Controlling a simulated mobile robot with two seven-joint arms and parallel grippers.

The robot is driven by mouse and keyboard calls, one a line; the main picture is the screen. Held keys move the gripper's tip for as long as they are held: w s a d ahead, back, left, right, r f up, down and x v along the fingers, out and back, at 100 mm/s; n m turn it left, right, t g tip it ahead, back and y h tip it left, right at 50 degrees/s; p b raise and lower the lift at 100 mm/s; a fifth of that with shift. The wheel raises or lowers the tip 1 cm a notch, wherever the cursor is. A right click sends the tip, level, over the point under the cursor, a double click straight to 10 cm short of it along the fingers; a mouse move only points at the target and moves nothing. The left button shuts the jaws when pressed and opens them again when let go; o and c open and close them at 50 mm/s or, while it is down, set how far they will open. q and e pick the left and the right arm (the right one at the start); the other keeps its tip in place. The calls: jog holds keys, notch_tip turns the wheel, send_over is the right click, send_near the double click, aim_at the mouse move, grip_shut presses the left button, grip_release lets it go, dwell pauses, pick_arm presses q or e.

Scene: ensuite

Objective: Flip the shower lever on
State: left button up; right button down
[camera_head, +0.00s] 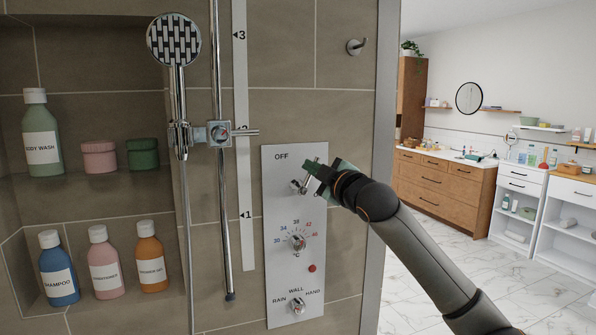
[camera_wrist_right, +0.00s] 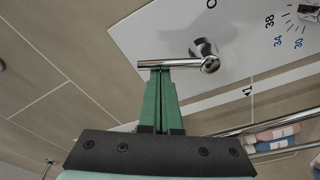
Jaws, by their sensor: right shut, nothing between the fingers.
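The chrome shower lever (camera_head: 299,187) is at the top of the white control panel (camera_head: 279,223), below the word OFF. In the head view its bar tilts up to the right toward my gripper. My right gripper (camera_head: 314,172) is at the lever's free end, coming from the right. In the wrist view the lever (camera_wrist_right: 184,63) is a bar running across, and the shut green fingers (camera_wrist_right: 160,72) have their tips at its bar. I cannot tell whether they touch it. Nothing is held between the fingers. My left gripper is not in view.
The temperature dial (camera_head: 297,243) and lower selector knob (camera_head: 298,306) sit below the lever. The hand shower (camera_head: 175,40) and its rail (camera_head: 222,80) stand to the left. Niche shelves hold several bottles. A hook (camera_head: 356,46) is above right. The room opens at right.

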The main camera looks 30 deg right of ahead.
jog(key=s+d+f+m+h+b, duration=0.1)
jog(key=d+f+m, duration=0.3)
jog(key=m, duration=0.9)
jog(key=shift+d+f+m+h, duration=0.15)
jog(key=shift+m+h, duration=0.15)
jog(key=shift+h, duration=0.5)
notch_tip(320, 180, up, 5)
jog(key=p, duration=0.5)
jog(key=f+b+v, duration=0.1)
jog(key=b+v, duration=0.2)
jog(key=v, duration=0.6)
jog(key=shift+f+b, duration=0.3)
